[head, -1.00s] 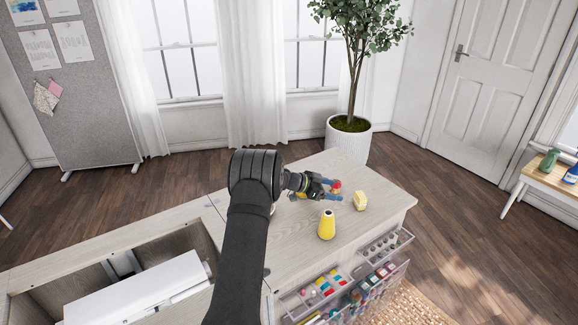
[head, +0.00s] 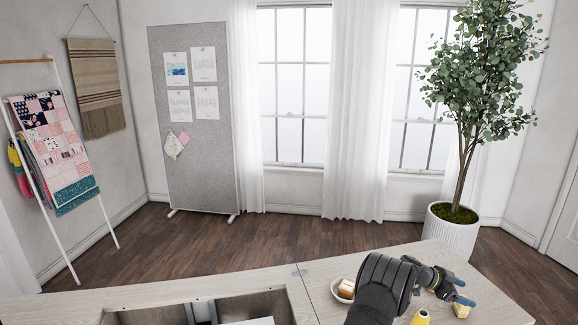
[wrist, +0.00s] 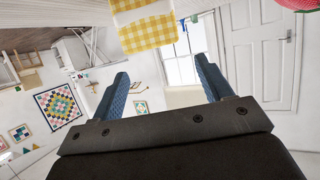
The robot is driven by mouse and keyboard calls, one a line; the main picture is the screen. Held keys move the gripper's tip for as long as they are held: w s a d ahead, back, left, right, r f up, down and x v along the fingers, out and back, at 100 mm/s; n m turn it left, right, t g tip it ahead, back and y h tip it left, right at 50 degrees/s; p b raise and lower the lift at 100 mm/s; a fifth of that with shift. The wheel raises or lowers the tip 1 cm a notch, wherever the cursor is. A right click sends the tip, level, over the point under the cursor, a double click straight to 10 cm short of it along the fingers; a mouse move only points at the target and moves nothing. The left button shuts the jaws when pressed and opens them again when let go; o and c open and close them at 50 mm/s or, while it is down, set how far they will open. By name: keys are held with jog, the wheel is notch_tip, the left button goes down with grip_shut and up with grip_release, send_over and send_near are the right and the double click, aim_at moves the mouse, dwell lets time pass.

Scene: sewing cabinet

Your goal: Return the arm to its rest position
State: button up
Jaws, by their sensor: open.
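My gripper (head: 460,294) is at the right in the head view, low over the wooden cabinet top (head: 320,285). In the wrist view my gripper (wrist: 160,85) shows two blue fingers spread wide with nothing between them. A yellow checked piece (wrist: 152,30) appears beyond the fingers at the top of the wrist view. A yellow item (head: 462,309) sits just below the fingers in the head view, apart from them as far as I can tell. My arm hides part of the cabinet top.
A small bowl (head: 336,292) with a tan item stands left of my arm. A yellow cone-shaped thing (head: 421,318) is cut off at the bottom edge. The cabinet's open well (head: 190,308) lies to the left. A potted tree (head: 453,235) stands behind on the floor.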

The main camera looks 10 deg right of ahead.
jog(key=shift+r, duration=0.3)
